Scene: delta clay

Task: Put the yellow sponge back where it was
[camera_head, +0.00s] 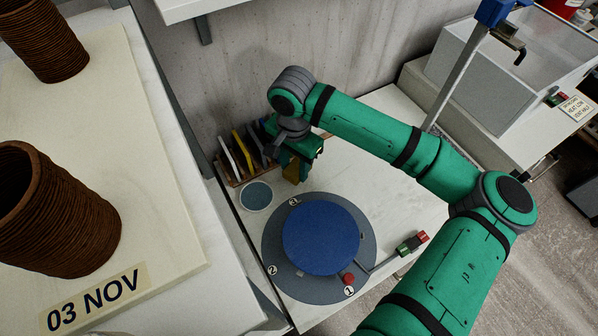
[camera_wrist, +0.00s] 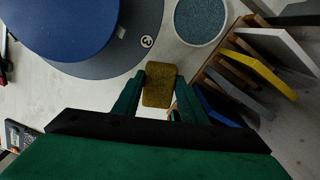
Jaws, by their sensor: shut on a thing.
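My gripper (camera_wrist: 159,87) is shut on the yellow sponge (camera_wrist: 159,84), which sits between its two green fingers in the wrist view. In the head view the sponge (camera_head: 291,171) hangs below my gripper (camera_head: 296,160), dull yellow and partly hidden by it. It is beside a wooden rack (camera_wrist: 208,62) that holds several upright flat tools, one of them yellow. A round blue-grey pad (camera_wrist: 200,20) in a pale rim lies close by, and it also shows in the head view (camera_head: 257,196). Whether the sponge touches the table I cannot tell.
A blue disc (camera_head: 320,238) on a grey numbered turntable (camera_head: 275,245) stands in front of my gripper. A lever with a red and green handle (camera_head: 412,243) sticks out to its right. Ribbed brown pots (camera_head: 75,230) stand on a board at left. A grey wall is behind.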

